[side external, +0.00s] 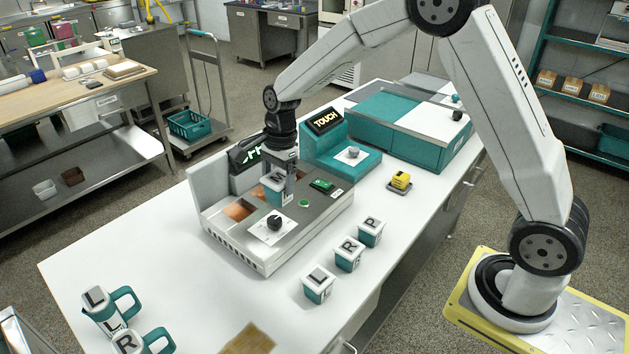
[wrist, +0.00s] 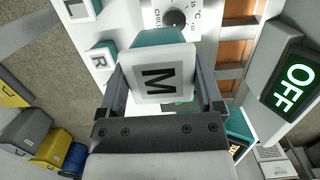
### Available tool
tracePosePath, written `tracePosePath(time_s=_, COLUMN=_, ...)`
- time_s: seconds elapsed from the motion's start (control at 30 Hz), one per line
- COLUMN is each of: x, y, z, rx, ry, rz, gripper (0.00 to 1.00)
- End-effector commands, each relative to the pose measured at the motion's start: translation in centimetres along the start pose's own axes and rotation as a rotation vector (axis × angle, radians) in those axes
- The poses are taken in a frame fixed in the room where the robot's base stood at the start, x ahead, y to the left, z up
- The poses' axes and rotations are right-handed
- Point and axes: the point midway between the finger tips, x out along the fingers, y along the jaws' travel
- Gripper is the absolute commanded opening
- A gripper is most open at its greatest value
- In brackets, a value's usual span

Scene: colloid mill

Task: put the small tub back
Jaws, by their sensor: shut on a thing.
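My gripper (side external: 280,186) is shut on a small teal tub (side external: 272,193) with a white lid. In the wrist view the lid of the held tub (wrist: 158,77) carries a black M, between the two fingers (wrist: 162,92). The gripper points down over the grey machine (side external: 310,228), which has copper-coloured wells (side external: 238,211) in its top. I cannot tell whether the tub's bottom touches the machine. Three similar lidded tubs stand in a row on the white bench: L (side external: 318,284), R (side external: 348,253) and P (side external: 370,231).
The machine carries a knob (side external: 275,223) and a display reading OFF (wrist: 298,77). A teal device with a TOUCH display (side external: 325,119) stands behind it. A small yellow object (side external: 400,181) sits to the right. Mugs (side external: 108,305) stand at the front left.

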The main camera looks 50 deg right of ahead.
Motion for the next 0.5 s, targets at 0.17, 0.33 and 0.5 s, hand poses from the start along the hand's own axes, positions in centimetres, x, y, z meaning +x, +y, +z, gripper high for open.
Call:
tracePosePath(time_s=0.17, x=-0.1, y=1.2, z=-2.6, rx=0.005, ry=0.002, rz=-0.001, gripper=0.04)
tracePosePath(time_s=0.33, x=-0.3, y=3.5, z=-6.6, rx=0.009, ry=0.006, rz=-0.001, gripper=0.04)
tracePosePath(time_s=0.5, x=-0.4, y=7.0, z=-10.9, rx=0.011, ry=0.009, rz=-0.002, gripper=0.04)
